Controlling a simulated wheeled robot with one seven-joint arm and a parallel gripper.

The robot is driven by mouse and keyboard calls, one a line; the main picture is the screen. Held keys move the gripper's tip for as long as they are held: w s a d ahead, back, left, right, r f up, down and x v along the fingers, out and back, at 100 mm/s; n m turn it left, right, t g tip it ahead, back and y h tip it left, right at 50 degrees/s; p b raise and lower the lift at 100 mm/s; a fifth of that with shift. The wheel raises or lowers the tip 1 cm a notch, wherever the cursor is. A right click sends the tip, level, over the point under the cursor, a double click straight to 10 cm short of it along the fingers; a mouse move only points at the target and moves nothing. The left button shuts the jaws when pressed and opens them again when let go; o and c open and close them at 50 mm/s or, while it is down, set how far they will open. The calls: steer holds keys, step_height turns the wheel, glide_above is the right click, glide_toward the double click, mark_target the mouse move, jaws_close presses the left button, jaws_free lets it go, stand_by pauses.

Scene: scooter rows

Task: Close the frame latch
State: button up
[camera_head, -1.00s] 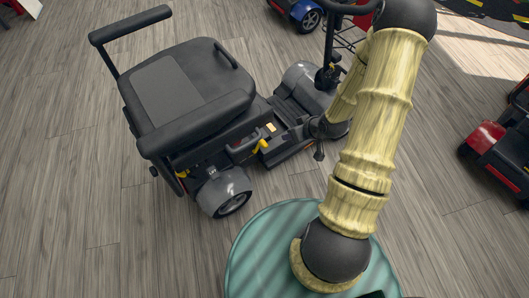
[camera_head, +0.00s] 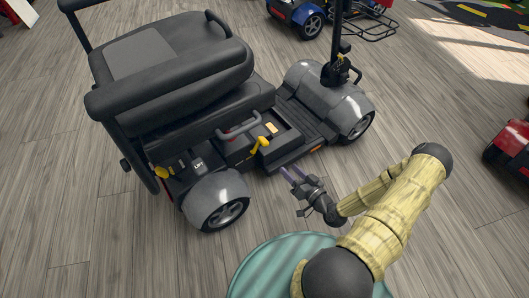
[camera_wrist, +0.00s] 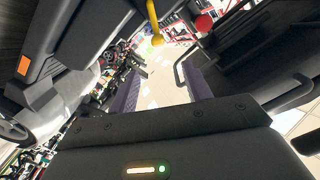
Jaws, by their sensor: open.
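The grey mobility scooter (camera_head: 215,192) stands upright, left of centre in the head view. A yellow lever (camera_head: 260,145) sticks up at its side, by the frame in front of the rear wheel. The yellow lever also shows in the wrist view (camera_wrist: 153,18), hanging in from the top edge with a rounded tip. No latch is labelled, so I cannot tell for certain that this lever is the frame latch. My gripper (camera_head: 288,173) is open and empty, beside the scooter and right of the lever, apart from it. Its purple fingers (camera_wrist: 163,88) are spread in the wrist view.
A yellow knob (camera_head: 163,173) sits near the rear. The seat (camera_head: 170,75) overhangs the frame. A blue scooter (camera_head: 300,15) stands behind, and a red one (camera_head: 512,150) at the right edge. Wooden floor is clear between them. A red knob (camera_wrist: 203,22) shows in the wrist view.

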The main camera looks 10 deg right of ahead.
mark_target(267, 145)
steer(key=shift+s+d+f+m+t, duration=0.1)
steer(key=shift+f+m+t, duration=0.2)
steer(key=shift+f+t, duration=0.1)
steer(key=b+x, duration=0.2)
steer(key=x, duration=0.3)
steer(key=b+x, duration=0.3)
steer(key=x, duration=0.3)
steer(key=b+x, duration=0.2)
steer(key=x, duration=0.3)
steer(key=shift+w+f+b, duration=0.3)
steer(key=shift+w, duration=0.05)
steer(key=shift+w+r, duration=0.2)
steer(key=shift+w, duration=0.2)
jaws_close()
